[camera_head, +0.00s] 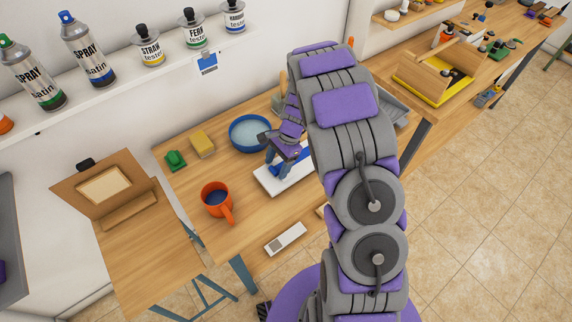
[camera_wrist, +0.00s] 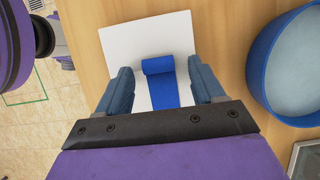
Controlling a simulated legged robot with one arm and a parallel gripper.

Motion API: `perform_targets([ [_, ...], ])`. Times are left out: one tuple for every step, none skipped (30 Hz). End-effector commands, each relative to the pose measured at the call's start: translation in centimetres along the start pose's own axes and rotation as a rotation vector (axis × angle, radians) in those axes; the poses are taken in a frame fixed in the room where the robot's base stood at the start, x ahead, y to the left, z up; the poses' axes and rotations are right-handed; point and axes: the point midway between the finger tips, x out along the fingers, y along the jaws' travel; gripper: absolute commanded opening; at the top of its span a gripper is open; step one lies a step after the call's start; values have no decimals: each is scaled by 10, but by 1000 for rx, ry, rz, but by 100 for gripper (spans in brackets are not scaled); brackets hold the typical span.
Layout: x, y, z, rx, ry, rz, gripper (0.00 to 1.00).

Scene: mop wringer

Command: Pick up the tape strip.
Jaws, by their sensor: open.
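The blue tape strip (camera_wrist: 163,89) lies on a white board (camera_wrist: 119,38) on the workbench, with its far end curled into a small roll. In the wrist view my gripper (camera_wrist: 164,82) is open, with one finger on each side of the strip and a gap to both. I cannot tell how high the fingertips are above the board. In the head view my gripper (camera_head: 284,154) is over the white board (camera_head: 268,181), and part of the blue strip (camera_head: 303,169) shows beside it. My arm hides the rest of the board there.
A blue bowl of water (camera_head: 250,133) stands just behind the board and at the right in the wrist view (camera_wrist: 262,85). A yellow sponge (camera_head: 202,144), a green item (camera_head: 176,160) and an orange mug (camera_head: 213,198) are to the left.

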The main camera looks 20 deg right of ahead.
Motion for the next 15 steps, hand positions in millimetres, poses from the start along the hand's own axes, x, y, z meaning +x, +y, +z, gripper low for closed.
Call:
perform_targets([
  [1,0,0,0,-1,1,68],
  [1,0,0,0,-1,0,68],
  [1,0,0,1,-1,1,68],
  [1,0,0,1,-1,1,68],
  [1,0,0,1,-1,1,68],
  [1,0,0,1,-1,1,66],
  [1,0,0,1,-1,1,63],
  [1,0,0,1,-1,1,60],
  [1,0,0,1,-1,1,56],
  [1,0,0,1,-1,1,53],
  [1,0,0,1,-1,1,50],
  [1,0,0,1,-1,2,46],
  [1,0,0,1,-1,2,43],
  [1,0,0,1,-1,2,41],
  [1,0,0,1,-1,2,37],
])
